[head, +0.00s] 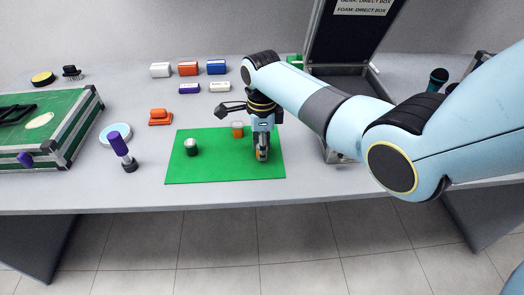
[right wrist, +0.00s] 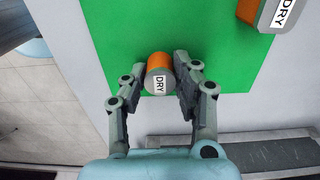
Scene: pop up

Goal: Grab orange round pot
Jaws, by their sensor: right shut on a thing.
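The orange round pot (right wrist: 159,73) has a grey lid marked DRY. In the right wrist view it stands between the two fingers of my right gripper (right wrist: 160,80), near the edge of the green mat. My right gripper is shut on it. In the head view my right gripper (head: 262,154) points down at the right part of the mat, and its fingers mostly hide the pot. A second orange pot (head: 237,132) with a pale top stands behind and left of the gripper; it also shows in the right wrist view (right wrist: 262,12). My left gripper is not in view.
The green mat (head: 215,168) also holds a dark, white-topped pot (head: 191,147). An orange stamp-like thing (head: 160,117) and several coloured boxes lie behind. A green case (head: 75,135) is at left, an open black case (head: 350,40) behind right.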

